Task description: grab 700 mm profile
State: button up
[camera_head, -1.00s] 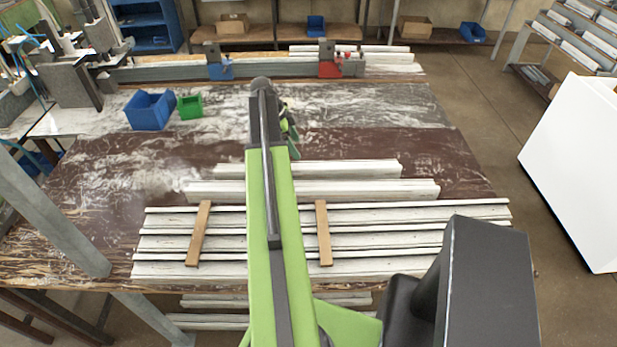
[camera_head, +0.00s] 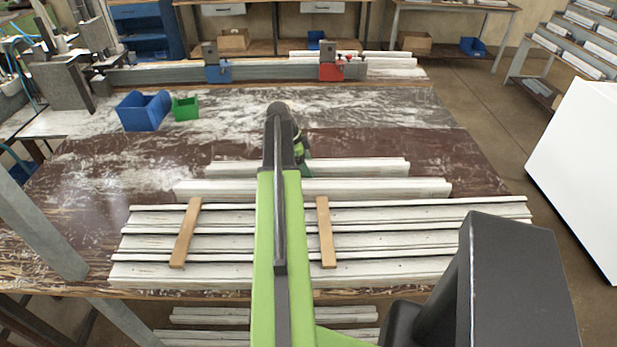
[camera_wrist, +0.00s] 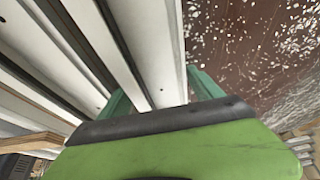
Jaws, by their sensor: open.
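Several white profiles lie side by side across the front of the bench. The shortest profile (camera_head: 230,168) is at the back, with a somewhat longer profile (camera_head: 225,189) in front of it. Longer profiles (camera_head: 430,215) lie nearest me. No length marking is legible, so I cannot tell which is 700 mm. My gripper (camera_wrist: 160,92) is open, its green fingers spread on either side of white profile material in the wrist view. In the head view, my gripper (camera_head: 303,168) is at the two back profiles, mostly hidden behind my arm. I cannot tell whether it touches them.
Two wooden strips (camera_head: 186,233) (camera_head: 326,232) lie across the long profiles. A blue bin (camera_head: 143,111) and a green bin (camera_head: 186,108) stand at the back left. A clamp rail with a blue clamp (camera_head: 218,70) and red clamp (camera_head: 331,70) runs behind. The bench middle is clear.

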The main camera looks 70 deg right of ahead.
jog(key=shift+r, duration=0.1)
jog(key=shift+c, duration=0.2)
grip_shut()
jog(key=shift+r, duration=0.15)
notch_tip(320, 180, up, 4)
jog(key=p, duration=0.4)
jog(key=shift+r+p, duration=0.1)
jog(key=shift+p, duration=0.3)
jog(key=s+a+r+p, duration=0.6)
jog(key=s+a, duration=0.1)
jog(key=s, duration=0.2)
jog(key=shift+a+r, duration=0.3)
